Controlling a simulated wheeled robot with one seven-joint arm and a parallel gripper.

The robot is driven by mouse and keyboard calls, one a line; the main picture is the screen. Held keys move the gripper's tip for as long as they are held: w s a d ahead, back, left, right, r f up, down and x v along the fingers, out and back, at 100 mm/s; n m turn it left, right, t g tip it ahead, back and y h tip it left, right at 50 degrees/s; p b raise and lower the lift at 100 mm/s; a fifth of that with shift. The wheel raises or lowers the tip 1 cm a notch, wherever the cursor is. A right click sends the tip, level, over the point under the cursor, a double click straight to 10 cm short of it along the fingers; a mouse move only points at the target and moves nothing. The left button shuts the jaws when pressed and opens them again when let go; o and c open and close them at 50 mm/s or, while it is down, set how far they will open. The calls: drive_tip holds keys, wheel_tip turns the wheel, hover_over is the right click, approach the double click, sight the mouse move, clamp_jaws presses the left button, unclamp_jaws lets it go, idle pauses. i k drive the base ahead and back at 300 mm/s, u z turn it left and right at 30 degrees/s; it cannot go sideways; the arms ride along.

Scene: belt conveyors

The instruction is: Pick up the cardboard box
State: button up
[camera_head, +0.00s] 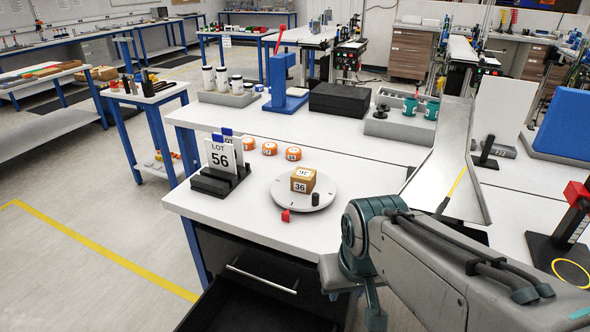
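The cardboard box (299,187) is a small brown cube with white labels on its top and front; the front one reads 36. It sits on a round white plate (283,200) near the front edge of the white table. A small dark cylinder (315,199) stands on the plate just right of the box. My arm reaches in from the lower right, and its teal joint lies right of and nearer than the plate. I cannot make out my gripper's fingers in this view. Nothing of mine touches the box.
A black rack with a LOT 56 card (221,158) stands left of the plate. Several orange rolls (269,149) lie behind it. A grey chute (448,150) stands at right. A dark drawer (250,305) is open below the table's front.

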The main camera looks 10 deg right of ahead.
sight(302, 179)
drive_tip(key=u, duration=0.45)
drive_tip(key=k, duration=1.05)
drive_tip(key=z, duration=0.7)
drive_tip(key=i, duration=1.55)
drive_tip(key=u, duration=0.3)
